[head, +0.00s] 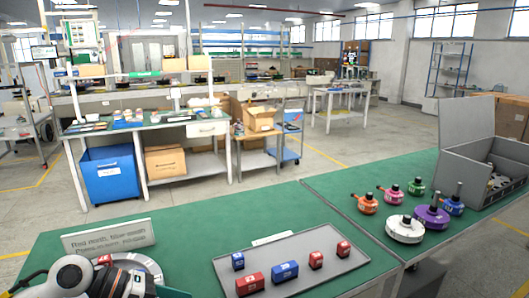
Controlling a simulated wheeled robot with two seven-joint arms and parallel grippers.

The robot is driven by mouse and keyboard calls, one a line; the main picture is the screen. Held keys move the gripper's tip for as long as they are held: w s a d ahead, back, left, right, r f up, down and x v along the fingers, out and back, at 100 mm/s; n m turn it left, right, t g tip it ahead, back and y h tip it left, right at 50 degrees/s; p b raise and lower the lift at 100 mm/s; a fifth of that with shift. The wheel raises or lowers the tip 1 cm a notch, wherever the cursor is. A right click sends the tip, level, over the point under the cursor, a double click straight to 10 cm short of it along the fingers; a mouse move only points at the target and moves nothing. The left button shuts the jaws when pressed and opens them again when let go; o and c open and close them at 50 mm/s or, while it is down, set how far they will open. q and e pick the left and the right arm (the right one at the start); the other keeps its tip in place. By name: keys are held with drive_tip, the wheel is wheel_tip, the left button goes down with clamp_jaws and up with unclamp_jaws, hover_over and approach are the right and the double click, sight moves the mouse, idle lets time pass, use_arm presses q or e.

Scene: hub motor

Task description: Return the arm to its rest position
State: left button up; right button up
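My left arm comes in at the lower left corner. Its dark end, the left gripper (128,285), is over or beside a round silver-rimmed part (150,264) on the green table (190,235). The arm covers much of that part. The fingertips are not clear, so I cannot tell whether the gripper is open or holds anything. A small red piece (104,259) shows behind the arm. My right arm and gripper are not in view.
A grey tray (315,277) holds several red and blue blocks. A sign plate (108,236) stands at the left. On the right table are a white round motor (404,230), a purple one (431,218), several small coloured ones and an open grey box (470,177).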

use_arm(q)
drive_tip(key=d+r+n+t+h, duration=0.6)
drive_tip(key=r+n+t, duration=0.1)
drive_tip(key=n+t, duration=0.15)
drive_tip(key=w+a+f+n+t+y, duration=0.1)
drive_tip(key=a+f+n+t+y, duration=0.25)
drive_tip(key=n+y, duration=0.6)
drive_tip(key=w+a+f+n+t+y, duration=0.1)
drive_tip(key=a+f+n+t+y, duration=0.3)
drive_tip(key=n, duration=1)
drive_tip(key=s+a+f+n+g+y, duration=0.45)
drive_tip(key=f+n, duration=0.25)
drive_tip(key=f, duration=0.2)
drive_tip(key=s+d+f+n+g, duration=0.1)
drive_tip(key=s+f+n+g, duration=0.1)
drive_tip(key=s+f+g, duration=0.6)
drive_tip(key=s+f+n+g, duration=0.3)
drive_tip(key=s+f, duration=0.2)
drive_tip(key=s, duration=0.6)
wheel_tip(320, 180, down, 26)
drive_tip(key=s, duration=0.2)
drive_tip(key=s+a+f+g, duration=0.2)
drive_tip(key=s+f, duration=1.2)
drive_tip(key=s, duration=0.2)
drive_tip(key=shift+a+f+m, duration=0.3)
drive_tip(key=shift+m, duration=0.1)
